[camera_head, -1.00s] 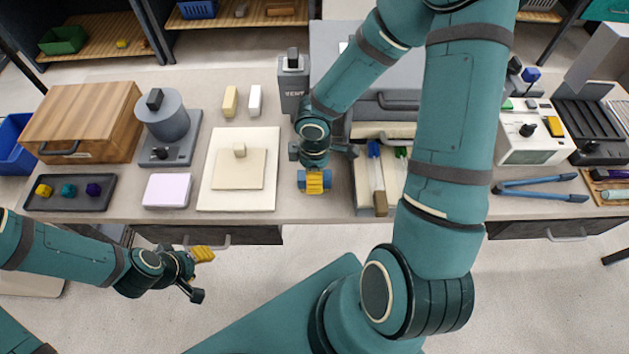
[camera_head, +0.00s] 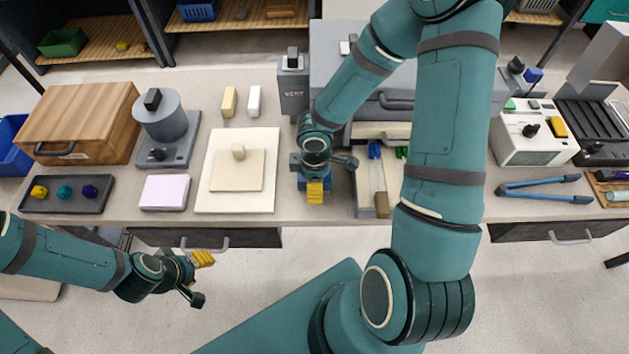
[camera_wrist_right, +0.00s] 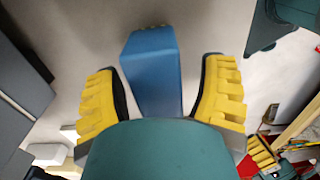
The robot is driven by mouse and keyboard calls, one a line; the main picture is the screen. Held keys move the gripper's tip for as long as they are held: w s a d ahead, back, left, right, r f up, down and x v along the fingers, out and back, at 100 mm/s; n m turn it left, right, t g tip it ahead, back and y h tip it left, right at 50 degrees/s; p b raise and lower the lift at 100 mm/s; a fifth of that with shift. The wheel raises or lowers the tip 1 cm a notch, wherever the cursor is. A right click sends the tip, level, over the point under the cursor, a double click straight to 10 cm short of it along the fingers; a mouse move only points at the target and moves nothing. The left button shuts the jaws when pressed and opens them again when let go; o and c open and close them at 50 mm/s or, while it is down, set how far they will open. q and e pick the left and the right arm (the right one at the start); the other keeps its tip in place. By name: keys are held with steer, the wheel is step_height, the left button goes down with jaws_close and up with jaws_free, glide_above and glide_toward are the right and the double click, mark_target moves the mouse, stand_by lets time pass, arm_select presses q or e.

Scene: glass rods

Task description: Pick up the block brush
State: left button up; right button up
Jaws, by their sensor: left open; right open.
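The blue block (camera_wrist_right: 150,72), likely the block brush, lies on the table near its front edge. In the right wrist view it stands between the two yellow fingers of my right gripper (camera_wrist_right: 160,68), with a visible gap on each side. In the head view the right gripper (camera_head: 315,190) covers most of the block, and only bits of blue show beside the yellow finger. My left gripper (camera_head: 199,277) is open and empty in front of the table, at lower left.
A cream board (camera_head: 205,195) lies left of the right gripper. A tray with a brush-like blue item (camera_head: 375,150) stands just to its right. Blue tongs (camera_head: 545,190) lie further right.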

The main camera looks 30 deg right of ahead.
steer(key=shift+f, duration=0.15)
steer(key=shift+c, duration=0.2)
jaws_close()
